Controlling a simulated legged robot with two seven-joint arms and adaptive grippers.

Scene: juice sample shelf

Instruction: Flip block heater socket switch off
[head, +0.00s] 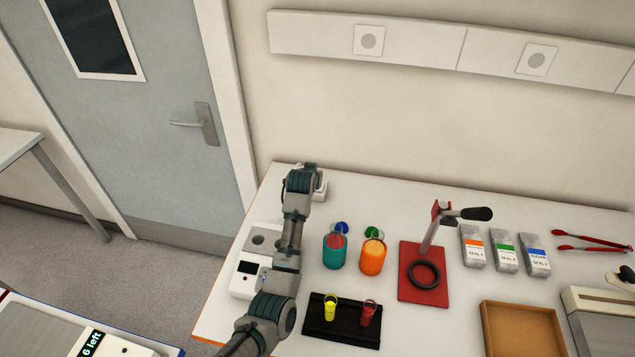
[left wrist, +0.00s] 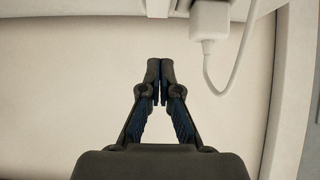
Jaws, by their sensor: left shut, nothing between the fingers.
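My left arm reaches from the bottom of the head view to the back left of the bench. Its wrist (head: 300,182) covers the fingers there. In the left wrist view my left gripper (left wrist: 160,66) is shut and empty, fingertips together. A white plug (left wrist: 209,20) with a white cord sits at the top right of that view, apart from the fingertips in the picture. In the head view a white box, probably the socket (head: 321,186), shows partly behind my wrist. A white device, likely the block heater (head: 243,284), stands at the bench's left edge. The switch cannot be made out.
A red-based stand (head: 422,290), labelled packets (head: 504,252) and a brown tray (head: 522,330) are farther right.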

